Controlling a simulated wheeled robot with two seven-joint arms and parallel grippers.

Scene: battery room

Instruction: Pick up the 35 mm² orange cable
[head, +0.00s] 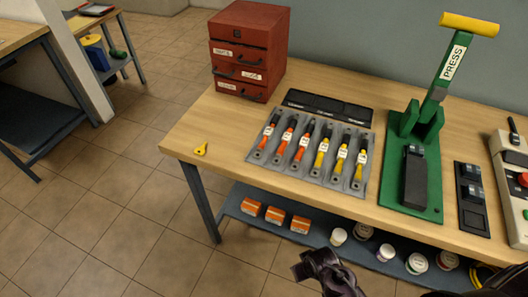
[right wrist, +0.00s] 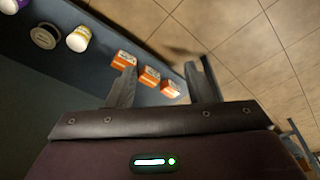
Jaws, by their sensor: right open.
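Several short cables with orange or yellow sleeves lie side by side on a grey mat (head: 255,158) on the workbench. The orange ones are on the left half: a first orange cable (head: 264,138), a second (head: 284,141) and a third (head: 302,147). Their white labels are too small to read, so I cannot tell which is 35 mm². My right gripper (head: 305,264) is in front of the bench, below and apart from the mat. The right wrist view shows its two fingers (right wrist: 163,72) spread and empty. My left gripper is out of view.
A red drawer cabinet (head: 245,55) stands behind the mat, a green press (head: 412,190) to its right. A small yellow item (head: 200,150) lies near the bench's left edge. The lower shelf (head: 232,203) holds orange boxes (right wrist: 149,77) and jars (head: 385,252). Bare wood fronts the mat.

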